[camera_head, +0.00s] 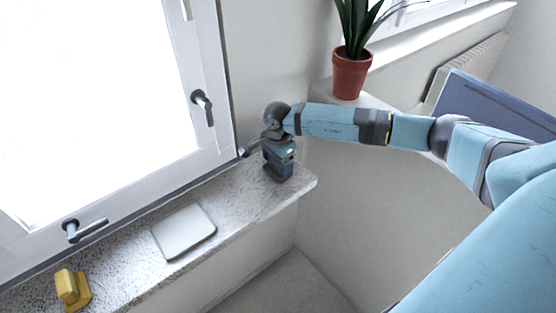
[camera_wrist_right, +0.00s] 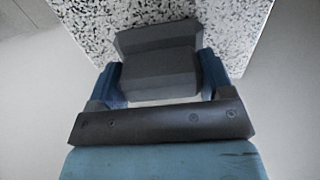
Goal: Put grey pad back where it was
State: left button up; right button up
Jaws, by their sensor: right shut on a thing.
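The grey pad (camera_wrist_right: 157,72) is a dark grey block with a stepped shape, seen between the blue fingers in the right wrist view. My right gripper (camera_head: 279,171) is shut on it, over the right end of the speckled stone windowsill (camera_head: 240,197). In the head view the gripper points down and mostly hides the pad. I cannot tell whether the pad touches the sill. My left gripper is not in view.
A pale flat square plate (camera_head: 184,230) lies on the sill, left of my right gripper. A yellow block (camera_head: 71,289) sits farther left. A potted plant (camera_head: 351,74) stands behind my right arm. The window handle (camera_head: 202,104) juts out nearby.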

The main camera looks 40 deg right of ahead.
jog(key=o, duration=0.8)
jog(key=shift+o, duration=0.2)
jog(key=shift+r, duration=0.1)
notch_tip(320, 180, up, 12)
jog(key=b, duration=0.2)
